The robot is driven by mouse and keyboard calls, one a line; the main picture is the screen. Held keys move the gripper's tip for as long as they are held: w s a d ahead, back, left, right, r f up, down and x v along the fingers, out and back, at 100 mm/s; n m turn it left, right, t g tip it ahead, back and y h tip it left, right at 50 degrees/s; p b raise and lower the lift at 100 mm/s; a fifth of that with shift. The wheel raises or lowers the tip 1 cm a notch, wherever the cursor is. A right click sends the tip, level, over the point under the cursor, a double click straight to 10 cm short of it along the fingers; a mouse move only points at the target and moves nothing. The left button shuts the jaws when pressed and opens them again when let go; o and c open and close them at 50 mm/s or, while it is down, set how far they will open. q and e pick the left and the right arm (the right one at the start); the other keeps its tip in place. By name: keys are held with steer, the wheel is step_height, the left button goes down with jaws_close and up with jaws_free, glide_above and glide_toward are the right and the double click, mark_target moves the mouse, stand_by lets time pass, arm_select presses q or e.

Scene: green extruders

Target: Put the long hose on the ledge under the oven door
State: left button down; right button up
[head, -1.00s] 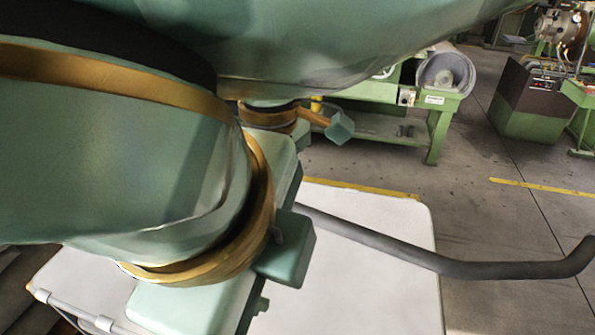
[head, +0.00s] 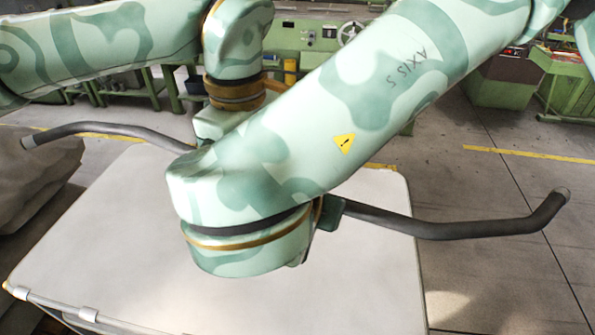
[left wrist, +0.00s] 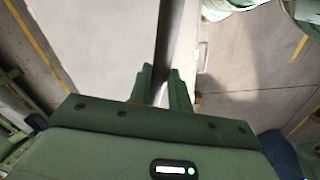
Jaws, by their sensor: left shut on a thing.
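The long hose (head: 470,229) is a dark grey tube with bent ends, spanning the head view from far left to right. Its middle is hidden behind my right arm. My left gripper (head: 197,146) is at the hose's left part; its fingertips are mostly hidden there. In the left wrist view, its two green fingers (left wrist: 160,92) are shut on the hose (left wrist: 168,40). My right gripper (head: 330,214) is beside the hose, right of centre, with its jaws mostly hidden. I cannot make out an oven door or ledge.
A white-topped table (head: 330,290) lies below the hose, its visible top bare. A grey covered bulk (head: 35,185) stands at the left. Green machines (head: 300,38) stand at the back. Grey floor (head: 510,270) is open at the right.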

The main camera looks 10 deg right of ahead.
jaws_close()
arm_select(q)
steer(key=c, duration=1.2)
jaws_free()
